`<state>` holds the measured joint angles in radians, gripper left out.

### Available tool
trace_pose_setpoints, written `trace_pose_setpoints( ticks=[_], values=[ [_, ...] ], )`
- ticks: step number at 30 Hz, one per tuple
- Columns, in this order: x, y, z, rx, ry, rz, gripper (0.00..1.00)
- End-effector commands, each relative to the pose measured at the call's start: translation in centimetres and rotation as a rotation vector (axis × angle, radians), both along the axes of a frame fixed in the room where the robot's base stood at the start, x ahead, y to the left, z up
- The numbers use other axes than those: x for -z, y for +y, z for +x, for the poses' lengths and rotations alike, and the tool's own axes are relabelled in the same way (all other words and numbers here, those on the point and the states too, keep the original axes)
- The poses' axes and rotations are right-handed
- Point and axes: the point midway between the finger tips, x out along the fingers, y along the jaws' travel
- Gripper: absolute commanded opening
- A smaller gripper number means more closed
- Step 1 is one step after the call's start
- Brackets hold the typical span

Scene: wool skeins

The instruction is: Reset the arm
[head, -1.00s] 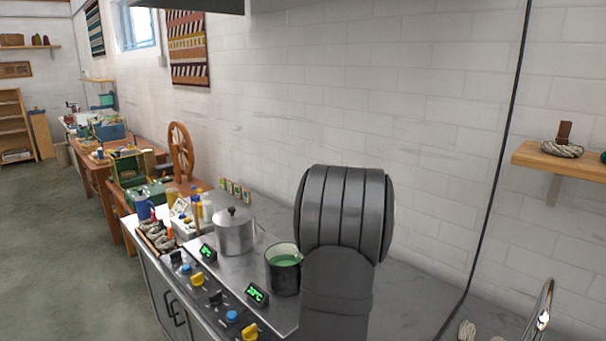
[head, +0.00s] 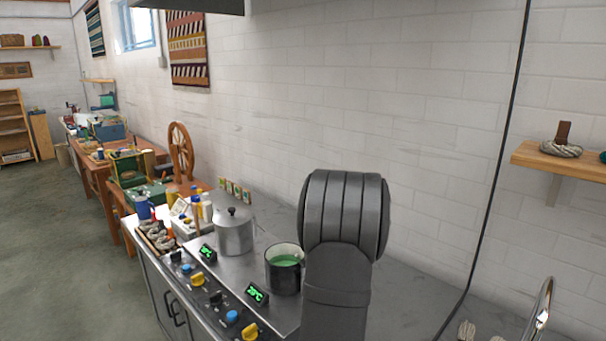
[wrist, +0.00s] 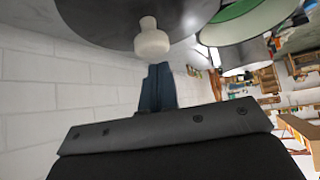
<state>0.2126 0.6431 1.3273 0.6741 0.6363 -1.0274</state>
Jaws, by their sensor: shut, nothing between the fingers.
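My gripper (wrist: 158,88) shows in the wrist view as dark blue-grey fingers, closed together with nothing between them. It points toward a dark round shape with a pale knob-like part (wrist: 152,40) at the top. I cannot tell how far apart they are. In the head view my gripper is not visible; only a thick grey arm link of mine stands at the centre right, over the counter.
The steel counter holds a dark pot of green liquid (head: 285,268) close left of my arm, a lidded metal pot (head: 234,232), and a temperature display (head: 256,294). A white brick wall (head: 430,130) stands behind. A wooden shelf (head: 560,160) juts out at right.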

Motion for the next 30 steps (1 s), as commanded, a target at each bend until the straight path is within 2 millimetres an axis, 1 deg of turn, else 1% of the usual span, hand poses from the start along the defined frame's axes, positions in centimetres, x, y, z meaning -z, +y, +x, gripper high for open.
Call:
trace_pose_setpoints(
  ticks=[1,3,5,11,21,30],
  values=[
    [0.2,-0.2,-0.8,0.002,0.002,0.002,0.00],
    [0.3,-0.5,-1.8,0.003,0.001,0.001,0.00],
    [0.4,0.4,-0.4,-0.006,0.001,-0.001,0.00],
    [0.4,1.1,0.6,-0.154,0.001,0.000,0.00],
    [0.4,3.2,2.0,-0.454,0.000,0.000,0.00],
    [0.4,5.2,2.7,-0.686,0.001,-0.001,0.00]
  ],
)
